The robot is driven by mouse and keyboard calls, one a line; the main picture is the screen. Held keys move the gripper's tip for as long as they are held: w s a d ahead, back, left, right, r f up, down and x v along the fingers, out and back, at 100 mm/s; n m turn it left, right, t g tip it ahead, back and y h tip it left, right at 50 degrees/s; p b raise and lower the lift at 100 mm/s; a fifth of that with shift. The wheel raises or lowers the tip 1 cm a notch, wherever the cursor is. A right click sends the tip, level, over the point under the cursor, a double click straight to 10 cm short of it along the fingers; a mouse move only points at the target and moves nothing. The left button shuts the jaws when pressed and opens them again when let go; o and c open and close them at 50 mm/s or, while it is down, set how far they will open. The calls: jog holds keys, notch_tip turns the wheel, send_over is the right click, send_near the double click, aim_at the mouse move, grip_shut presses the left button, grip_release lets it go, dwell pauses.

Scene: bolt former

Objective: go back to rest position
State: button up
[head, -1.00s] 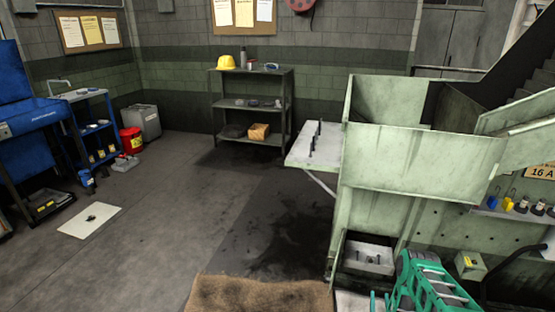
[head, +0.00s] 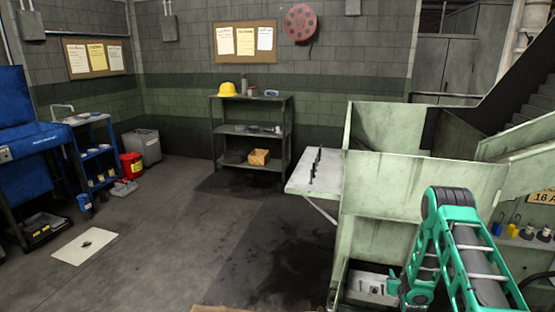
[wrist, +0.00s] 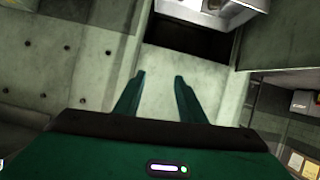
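My gripper (wrist: 157,88) shows in the wrist view with its two dark green fingers spread apart. Nothing is between them, and a pale green machine surface (wrist: 158,75) lies beyond. In the head view my green arm is folded at the lower right, in front of the machine (head: 425,182). My gripper's fingertips cannot be made out clearly there.
A small tray (head: 368,287) sits low in the machine, close left of my arm. A metal rack (head: 251,133) stands by the back wall. The floor on the left is mostly open.

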jog(key=s+d+r+g, duration=0.2)
jog(key=r, duration=0.6)
jog(key=s+d+r+g, duration=0.1)
jog(key=r+g, duration=0.1)
jog(key=r, duration=0.7)
jog(key=s+r+m+g, duration=0.2)
jog(key=s+r+g, duration=0.1)
jog(key=s+r, duration=1)
jog(key=s+a+r+g+y, duration=0.1)
jog(key=s+a+r, duration=0.3)
jog(key=s, duration=0.8)
jog(key=s+a+r+m+g+y, duration=0.1)
jog(key=s+a+r, duration=0.3)
jog(key=s, duration=0.9)
jog(key=s+a+r+m+g+y, duration=0.1)
jog(key=s+a+r+g+y, duration=0.1)
jog(key=s, duration=1.1)
jog(key=a+r+g, duration=0.1)
jog(key=a+r, duration=0.1)
jog(key=a, duration=0.1)
jog(key=shift+s+g, duration=0.15)
jog(key=shift+g, duration=0.15)
jog(key=shift+r, duration=0.1)
jog(key=shift+w+f, duration=0.25)
jog(key=shift+w, duration=0.45)
